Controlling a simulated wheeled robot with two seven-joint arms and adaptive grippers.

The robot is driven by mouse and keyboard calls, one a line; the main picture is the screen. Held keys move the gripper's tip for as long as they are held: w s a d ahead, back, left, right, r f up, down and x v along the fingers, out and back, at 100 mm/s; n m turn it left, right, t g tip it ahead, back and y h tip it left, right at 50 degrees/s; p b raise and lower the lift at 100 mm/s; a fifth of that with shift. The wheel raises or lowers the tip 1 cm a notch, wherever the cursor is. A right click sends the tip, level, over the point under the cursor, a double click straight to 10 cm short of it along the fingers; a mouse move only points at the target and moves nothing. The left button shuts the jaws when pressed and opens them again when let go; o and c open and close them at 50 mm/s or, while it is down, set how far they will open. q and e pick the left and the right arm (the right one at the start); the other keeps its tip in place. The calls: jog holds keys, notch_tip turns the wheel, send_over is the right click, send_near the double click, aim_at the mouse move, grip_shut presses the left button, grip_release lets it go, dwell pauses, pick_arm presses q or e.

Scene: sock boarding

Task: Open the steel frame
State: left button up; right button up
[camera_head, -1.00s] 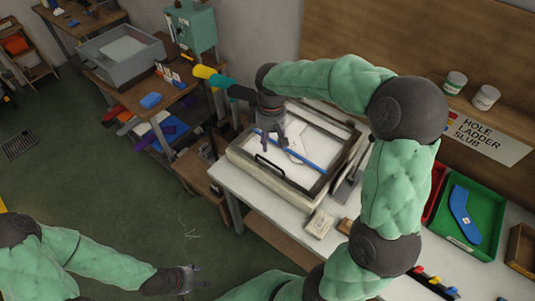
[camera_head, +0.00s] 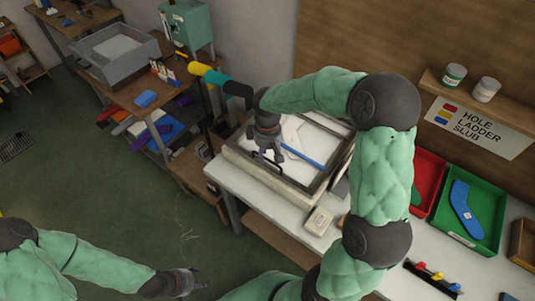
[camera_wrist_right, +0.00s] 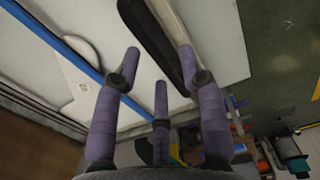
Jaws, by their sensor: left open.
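The steel frame (camera_head: 313,199) lies on the white table, a shallow box with a dark rim, looking closed and flat. Inside its rim are a white panel and a blue strip (camera_head: 303,156). My right gripper (camera_head: 270,160) is over the frame's near left side, fingers pointing down, apart and empty. In the right wrist view, the black handle (camera_wrist_right: 147,30) shows just beyond the spread purple fingers (camera_wrist_right: 160,62); whether they touch it is unclear. In the head view, the gripper largely hides the handle. My left gripper (camera_head: 200,281) is open and empty, low over the floor, away from the table.
A small pale box (camera_head: 318,221) stands by the frame's near corner. A green tray (camera_head: 490,198) with a blue sock shape and a red tray (camera_head: 428,172) are to the right. A dark post with yellow and teal padded arms (camera_head: 215,78) stands close behind the gripper.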

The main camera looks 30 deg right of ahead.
grip_shut()
pick_arm(q)
jog(key=shift+r, duration=0.1)
